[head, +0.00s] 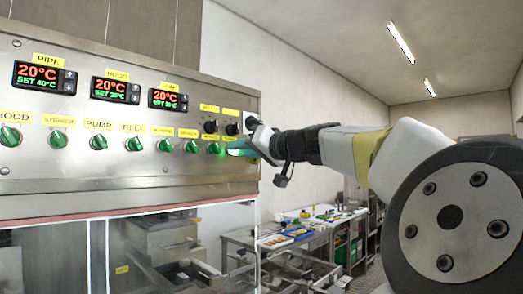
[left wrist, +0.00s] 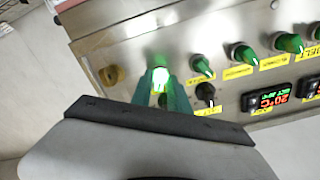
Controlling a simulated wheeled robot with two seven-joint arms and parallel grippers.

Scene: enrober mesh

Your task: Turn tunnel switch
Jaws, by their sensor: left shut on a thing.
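My left gripper (head: 243,147) is at the right end of the steel control panel in the head view. In the left wrist view my left gripper (left wrist: 162,92) has its two green fingers closed around a switch knob (left wrist: 160,77) that glows bright green. This knob is the end one of the lower row. Its label is not readable, so I cannot confirm by name that it is the tunnel switch. The fingers hide much of the knob and its angle is unclear. My right gripper is not in view.
Several green knobs line the panel (head: 130,190), among them the pump knob (head: 89,141) and belt knob (head: 134,144). Black knobs (head: 210,127) and temperature displays (head: 45,76) sit above. A cluttered worktable (head: 300,236) stands behind at the right.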

